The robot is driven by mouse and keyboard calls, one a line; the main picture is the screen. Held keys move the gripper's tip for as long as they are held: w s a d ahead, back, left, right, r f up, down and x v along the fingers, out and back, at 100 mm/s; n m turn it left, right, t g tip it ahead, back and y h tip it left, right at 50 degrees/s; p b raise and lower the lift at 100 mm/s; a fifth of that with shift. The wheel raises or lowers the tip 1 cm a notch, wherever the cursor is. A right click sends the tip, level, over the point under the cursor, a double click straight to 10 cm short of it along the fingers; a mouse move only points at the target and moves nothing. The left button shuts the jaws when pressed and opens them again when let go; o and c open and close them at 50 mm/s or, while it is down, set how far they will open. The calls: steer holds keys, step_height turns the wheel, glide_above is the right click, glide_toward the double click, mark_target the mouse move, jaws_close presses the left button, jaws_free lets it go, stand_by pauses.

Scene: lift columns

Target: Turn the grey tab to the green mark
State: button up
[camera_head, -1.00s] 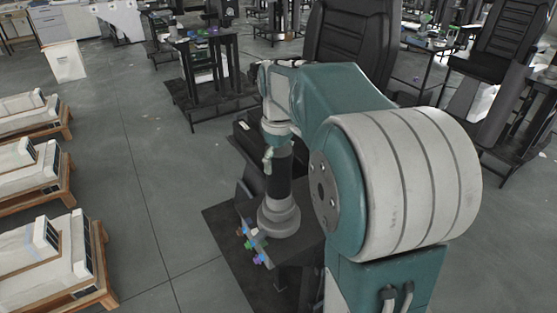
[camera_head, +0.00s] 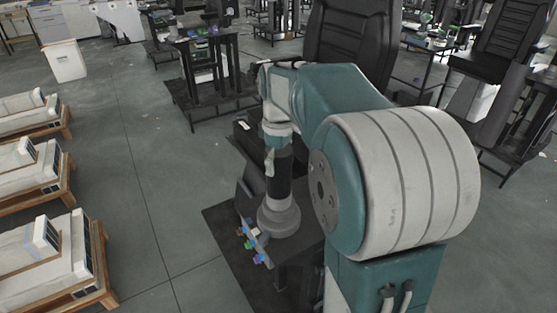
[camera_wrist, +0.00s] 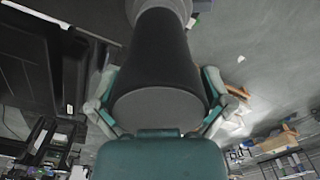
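A lift column stands on a dark base, with a black upper part (camera_head: 279,176) and a wider grey collar (camera_head: 279,218). Small coloured marks sit at the collar's left front, among them a green mark (camera_head: 249,244). A small pale grey tab (camera_head: 256,233) seems to stick out of the collar near these marks; its exact aim is hard to tell. My gripper (camera_head: 271,162) points down over the column top. In the wrist view its two fingers lie along both sides of the black part (camera_wrist: 160,70) and look closed on it. The marks and tab are hidden there.
Scales on wooden pallets (camera_head: 60,265) stand along the left. A black chair (camera_head: 350,40) and a dark bench (camera_head: 205,70) stand behind. Open grey floor (camera_head: 150,200) lies left of the column's dark mat (camera_head: 225,235).

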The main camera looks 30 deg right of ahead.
steer(key=shift+w+r, duration=0.1)
steer(key=shift+r, duration=0.45)
step_height(320, 180, up, 11)
steer(key=shift+f, duration=0.1)
stand_by(0.4)
